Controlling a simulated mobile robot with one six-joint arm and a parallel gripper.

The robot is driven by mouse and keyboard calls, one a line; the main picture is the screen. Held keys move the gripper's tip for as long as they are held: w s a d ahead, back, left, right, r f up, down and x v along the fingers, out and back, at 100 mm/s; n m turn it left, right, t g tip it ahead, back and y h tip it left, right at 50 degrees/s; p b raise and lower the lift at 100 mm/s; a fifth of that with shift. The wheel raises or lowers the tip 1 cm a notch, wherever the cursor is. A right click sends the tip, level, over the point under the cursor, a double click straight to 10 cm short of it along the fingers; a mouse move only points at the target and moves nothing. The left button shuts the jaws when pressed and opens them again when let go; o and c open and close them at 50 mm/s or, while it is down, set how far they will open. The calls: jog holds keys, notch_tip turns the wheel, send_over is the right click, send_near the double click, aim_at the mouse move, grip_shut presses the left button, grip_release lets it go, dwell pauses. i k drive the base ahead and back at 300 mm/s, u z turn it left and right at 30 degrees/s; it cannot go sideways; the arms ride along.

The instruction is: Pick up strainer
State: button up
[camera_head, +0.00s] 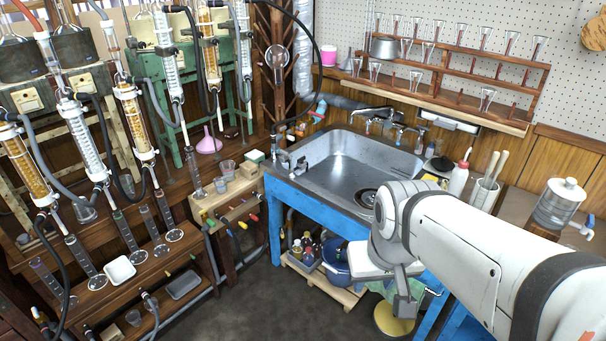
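A round metal piece with a dark centre (367,198), which looks like the strainer, sits at the drain on the floor of the steel sink (335,165). My arm's wrist hides part of the sink near it. My gripper (404,305) hangs below my wrist, in front of the sink's blue frame and lower than the basin. It is apart from the strainer. Its fingers are small and seen at an angle, so I cannot tell whether they are open or shut. I see nothing clearly held.
A faucet (372,117) rises behind the basin. A white bottle (459,178) and a container with pestle-like handles (484,193) stand right of the sink. A blue bucket (334,262) sits on a low shelf underneath. Glassware racks fill the left; the dark floor (255,305) is clear.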

aim_at(369, 197)
jog(key=u, duration=0.1)
jog(key=i, duration=1)
jog(key=u, duration=0.4)
jog(key=k, duration=0.5)
jog(key=z, duration=0.9)
jog(key=i, duration=0.4)
jog(key=z, duration=0.1)
